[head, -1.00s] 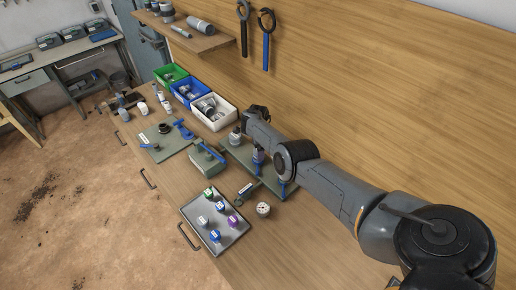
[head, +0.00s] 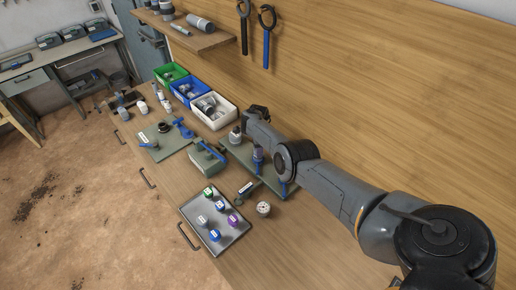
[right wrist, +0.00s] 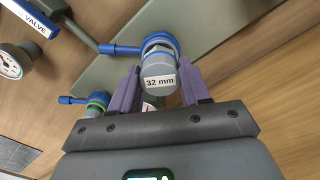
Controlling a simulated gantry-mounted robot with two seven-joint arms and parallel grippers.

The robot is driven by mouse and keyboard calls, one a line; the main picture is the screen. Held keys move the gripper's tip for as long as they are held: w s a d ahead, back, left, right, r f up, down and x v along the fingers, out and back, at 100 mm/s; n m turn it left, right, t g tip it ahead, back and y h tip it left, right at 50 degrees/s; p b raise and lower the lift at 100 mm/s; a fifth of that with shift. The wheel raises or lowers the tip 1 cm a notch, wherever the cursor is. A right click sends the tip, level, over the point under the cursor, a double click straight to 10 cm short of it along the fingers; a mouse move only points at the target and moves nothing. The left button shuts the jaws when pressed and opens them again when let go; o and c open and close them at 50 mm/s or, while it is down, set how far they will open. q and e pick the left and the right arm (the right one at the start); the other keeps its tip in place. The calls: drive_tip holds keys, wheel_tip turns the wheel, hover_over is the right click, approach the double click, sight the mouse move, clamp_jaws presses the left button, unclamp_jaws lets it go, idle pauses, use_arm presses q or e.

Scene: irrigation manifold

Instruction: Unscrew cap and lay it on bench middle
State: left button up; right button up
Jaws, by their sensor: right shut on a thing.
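In the right wrist view a grey cap labelled "32 mm" (right wrist: 158,82) sits between the two purple fingers of my right gripper (right wrist: 160,92), which is shut on it. A blue valve body with a side handle (right wrist: 160,42) lies directly behind the cap; I cannot tell whether the two are still joined. In the head view my right gripper (head: 250,115) is over the far end of the green manifold plate (head: 234,150), and its fingers and the cap are mostly hidden by the wrist. The bench (head: 160,180) runs beneath. My left gripper is not in view.
A metal tray (head: 226,242) with several coloured caps stands at the near end. A round gauge (head: 263,209) is beside it. Green, blue and white bins (head: 215,123) line the wall.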

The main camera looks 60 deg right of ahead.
drive_tip(key=o, duration=0.4)
drive_tip(key=shift+a, duration=0.1)
drive_tip(key=c, duration=0.6)
drive_tip(key=shift+s+r+n+p, duration=0.1)
drive_tip(key=shift+n+p, duration=0.55)
drive_tip(key=shift+n, duration=1.65)
drive_tip(key=shift+p, duration=0.3)
drive_tip(key=shift+n+p, duration=0.35)
drive_tip(key=shift+n, duration=0.65)
drive_tip(key=n, duration=0.2)
drive_tip(key=shift+n, duration=0.3)
